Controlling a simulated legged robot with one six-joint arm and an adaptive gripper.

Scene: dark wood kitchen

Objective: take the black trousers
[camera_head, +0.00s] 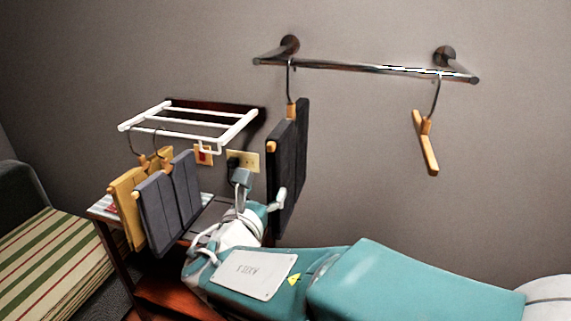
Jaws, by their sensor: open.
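The black trousers (288,160) hang folded over a wooden hanger from the left part of a metal wall rail (365,68). My gripper (260,189) points up and is open, at the lower left of the black trousers. One finger overlaps their lower left edge in the picture; the other is left of them, in front of the wall socket. I cannot tell whether the finger touches the cloth. Nothing shows between the fingers.
A white wall rack (190,122) holds dark grey trousers (168,203) and yellow trousers (128,200) on hangers. An empty wooden hanger (427,145) hangs from the rail's right end. A small wooden table (165,290) stands below, beside a striped seat (50,250).

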